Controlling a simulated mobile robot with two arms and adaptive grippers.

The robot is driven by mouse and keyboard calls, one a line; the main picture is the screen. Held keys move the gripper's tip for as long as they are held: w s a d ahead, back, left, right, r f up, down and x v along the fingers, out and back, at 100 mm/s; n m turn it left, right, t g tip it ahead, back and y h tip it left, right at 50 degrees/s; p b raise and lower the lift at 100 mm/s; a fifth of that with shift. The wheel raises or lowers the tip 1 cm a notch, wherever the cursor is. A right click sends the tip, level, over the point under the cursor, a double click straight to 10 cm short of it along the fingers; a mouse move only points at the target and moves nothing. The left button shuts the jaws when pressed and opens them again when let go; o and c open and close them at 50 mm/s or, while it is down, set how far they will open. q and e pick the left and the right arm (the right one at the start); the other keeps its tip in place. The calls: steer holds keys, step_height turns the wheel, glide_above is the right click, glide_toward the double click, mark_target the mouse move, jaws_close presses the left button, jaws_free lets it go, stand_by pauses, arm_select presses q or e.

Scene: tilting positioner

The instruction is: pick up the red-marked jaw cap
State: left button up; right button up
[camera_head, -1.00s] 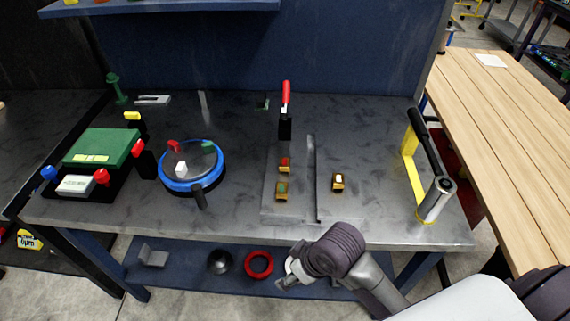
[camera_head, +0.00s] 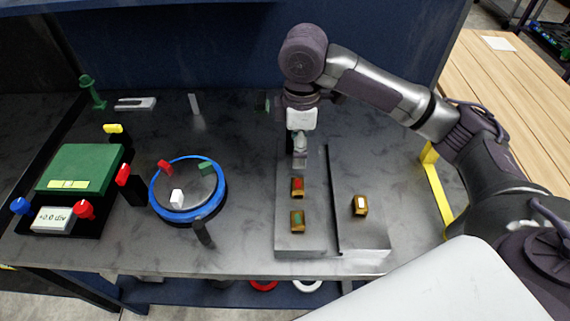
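The red-marked jaw cap (camera_head: 297,187) is a small brass block with a red top, standing on the grey plate (camera_head: 310,240). My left gripper is out of view.
A blue-ringed round positioner (camera_head: 219,204) with red, green and white jaws stands left of the plate. A green-topped box (camera_head: 82,167) with coloured knobs is farther left. A yellow stand (camera_head: 438,195) is at the right, partly behind my arm. The red-handled clamp seen earlier is hidden.

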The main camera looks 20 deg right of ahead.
glide_above(298, 184)
steer(key=s, duration=0.1)
steer(key=f, duration=0.5)
steer(key=shift+s+f+p, duration=0.2)
steer(key=shift+f+p, duration=0.05)
steer(key=shift+p, duration=0.15)
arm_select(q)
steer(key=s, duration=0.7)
arm_select(e)
steer(key=shift+w+d+f, duration=0.1)
steer(key=shift+w+f, duration=0.1)
steer(key=shift+f, duration=0.45)
steer(key=f, duration=0.1)
steer(key=w+f+p, duration=0.1)
steer(key=f, duration=0.1)
step_height(298, 184, down, 3)
steer(key=shift+p, duration=0.4)
steer(key=c, duration=1.3)
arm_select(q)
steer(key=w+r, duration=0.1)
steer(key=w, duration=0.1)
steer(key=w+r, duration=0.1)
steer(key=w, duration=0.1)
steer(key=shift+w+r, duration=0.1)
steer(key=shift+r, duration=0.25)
